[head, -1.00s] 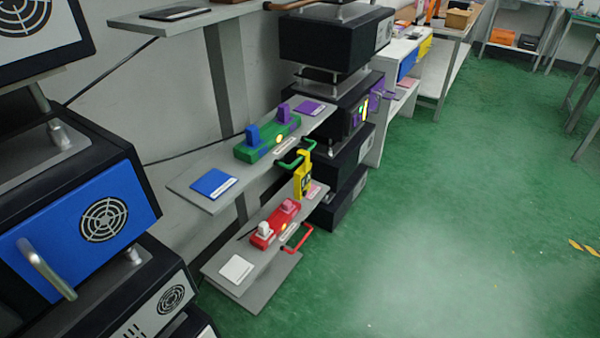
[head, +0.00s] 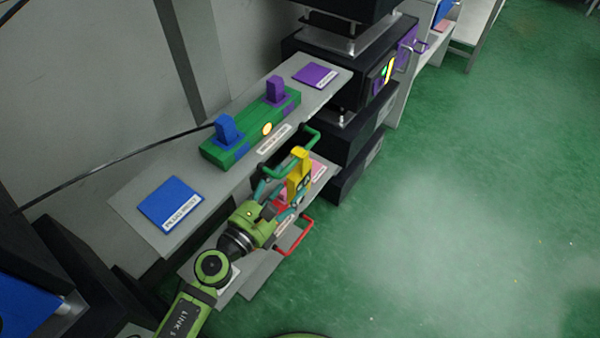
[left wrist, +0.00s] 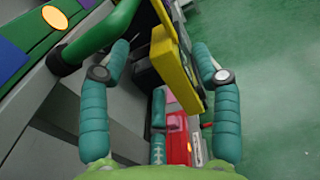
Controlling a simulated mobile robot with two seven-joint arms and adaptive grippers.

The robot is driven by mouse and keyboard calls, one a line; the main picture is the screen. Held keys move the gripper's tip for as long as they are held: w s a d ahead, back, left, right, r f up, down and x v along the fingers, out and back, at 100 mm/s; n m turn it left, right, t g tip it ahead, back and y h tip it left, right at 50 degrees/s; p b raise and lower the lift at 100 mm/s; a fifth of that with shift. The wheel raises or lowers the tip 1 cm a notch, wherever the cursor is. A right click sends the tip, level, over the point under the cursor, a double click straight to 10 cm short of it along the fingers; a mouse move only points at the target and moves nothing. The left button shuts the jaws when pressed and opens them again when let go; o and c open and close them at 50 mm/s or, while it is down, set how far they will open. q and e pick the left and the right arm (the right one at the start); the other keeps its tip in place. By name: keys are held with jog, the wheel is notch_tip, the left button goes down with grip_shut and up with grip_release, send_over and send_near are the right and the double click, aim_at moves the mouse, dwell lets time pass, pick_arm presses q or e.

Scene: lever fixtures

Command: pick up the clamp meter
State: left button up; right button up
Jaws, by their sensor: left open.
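The yellow clamp meter (head: 299,172) stands upright by the outer edge of the shelves, beside a green handle. In the left wrist view, the yellow clamp meter (left wrist: 174,68) shows between my two teal fingers, nearer the right one. My left gripper (head: 281,194) is open and reaches toward the meter from the front left in the head view. In the left wrist view the fingers of my left gripper (left wrist: 162,52) are spread, with no clear grip on the meter. The fingers partly hide the meter's lower part in the head view. My right gripper is not in view.
The green handle (head: 296,150) sticks out close to the meter and my left finger. The upper shelf (head: 135,205) holds a green switch block (head: 250,130) and blue and purple plates. A red handle (head: 300,240) juts out below. Green floor at right is clear.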

aim_at(297, 173)
pick_arm(q)
jog(key=x, duration=0.3)
jog(key=shift+w+d+f, duration=0.25)
jog(key=shift+d+f, duration=0.05)
jog(key=shift+f, duration=0.1)
jog(key=shift+w+d, duration=0.35)
jog(key=shift+w, duration=0.25)
grip_shut()
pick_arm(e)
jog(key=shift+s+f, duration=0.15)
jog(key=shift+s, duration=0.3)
pick_arm(q)
jog(key=shift+r, duration=0.1)
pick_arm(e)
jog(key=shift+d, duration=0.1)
